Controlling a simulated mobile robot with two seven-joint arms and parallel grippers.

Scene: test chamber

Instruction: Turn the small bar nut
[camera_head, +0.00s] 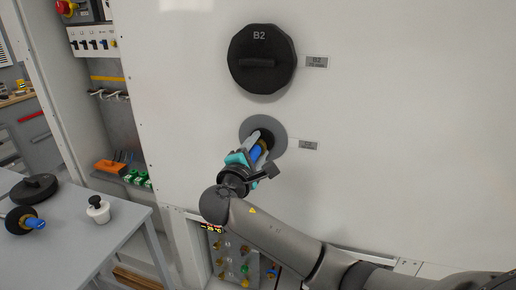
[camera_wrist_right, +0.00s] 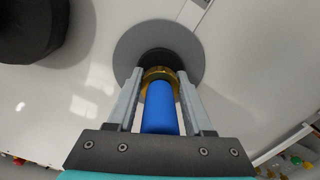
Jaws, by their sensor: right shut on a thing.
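The small bar nut shows as a brass, ring-shaped nut (camera_wrist_right: 160,74) with a blue bar (camera_wrist_right: 160,108) sticking out toward me. The nut sits at the dark opening of a round grey flange (camera_wrist_right: 198,50) on the white wall panel. In the head view the blue bar (camera_head: 257,153) shows between my fingers, below the B2 cap. My right gripper (camera_wrist_right: 163,80) is shut on the small bar nut, one grey finger on each side. It also shows in the head view (camera_head: 259,144), where the fingers hide most of the nut. My left gripper is not in view.
A large black cap marked B2 (camera_head: 262,60) is on the panel above the flange. At the left a grey table (camera_head: 78,235) holds a black cap (camera_head: 34,188), a blue-handled piece (camera_head: 35,223) and a white pot with a black knob (camera_head: 98,209). Shelves stand behind it.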

